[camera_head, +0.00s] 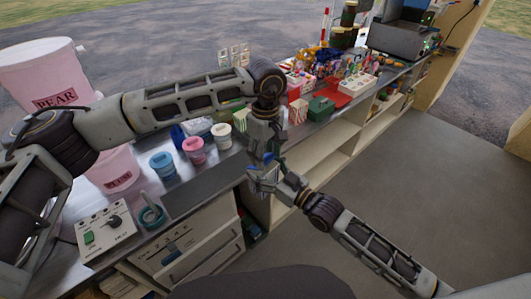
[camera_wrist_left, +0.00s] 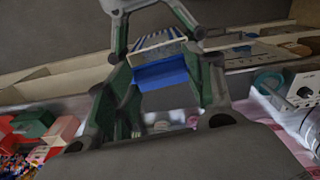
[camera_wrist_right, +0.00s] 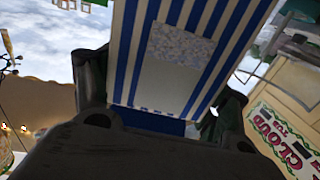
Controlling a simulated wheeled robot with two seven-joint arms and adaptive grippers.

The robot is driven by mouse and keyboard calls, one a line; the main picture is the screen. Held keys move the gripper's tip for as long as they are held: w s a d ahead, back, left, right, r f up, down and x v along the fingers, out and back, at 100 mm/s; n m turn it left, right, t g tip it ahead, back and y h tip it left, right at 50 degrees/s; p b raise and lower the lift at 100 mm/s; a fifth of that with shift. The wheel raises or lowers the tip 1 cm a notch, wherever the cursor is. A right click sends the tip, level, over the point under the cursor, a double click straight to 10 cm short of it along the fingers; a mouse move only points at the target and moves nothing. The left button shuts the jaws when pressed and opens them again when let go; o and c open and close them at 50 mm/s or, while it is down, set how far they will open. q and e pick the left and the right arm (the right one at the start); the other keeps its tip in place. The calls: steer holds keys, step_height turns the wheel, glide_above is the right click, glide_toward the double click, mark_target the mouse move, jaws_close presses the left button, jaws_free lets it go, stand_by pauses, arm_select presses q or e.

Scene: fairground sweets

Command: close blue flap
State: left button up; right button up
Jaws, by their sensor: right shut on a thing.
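A blue-and-white striped box (camera_wrist_right: 145,60) is held between the fingers of my right gripper (camera_head: 258,178); it fills the middle of the right wrist view. The box also shows in the left wrist view (camera_wrist_left: 152,45), with a plain blue flap (camera_wrist_left: 160,73) at its near end. A strip of plain blue (camera_wrist_right: 165,122) shows at the box's lower end in the right wrist view. My left gripper (camera_wrist_left: 165,90) is open, its fingers on either side of the blue flap; I cannot tell whether they touch it. In the head view the grippers meet and mostly hide the box.
The counter at left holds a blue tub (camera_head: 163,165), pink tub (camera_head: 193,150), switch box (camera_head: 103,228) and teal ring (camera_head: 152,217). A red tray (camera_head: 350,92) and crowded sweets stand farther back. Open shelves (camera_head: 325,150) run below the counter. The floor at right is clear.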

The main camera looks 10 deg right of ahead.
arm_select(q)
steer(key=shift+f, duration=0.1)
steer(key=shift+c, duration=1.3)
steer(key=shift+s+d+f+t+y, duration=0.4)
steer(key=shift+s+f+t+y, duration=0.15)
steer(key=shift+t+y, duration=0.4)
steer(key=shift+w, duration=0.1)
steer(key=o, duration=1)
steer(key=shift+o, duration=0.2)
steer(key=shift+r, duration=0.2)
steer(key=v, duration=1.1)
steer(key=shift+r, duration=0.35)
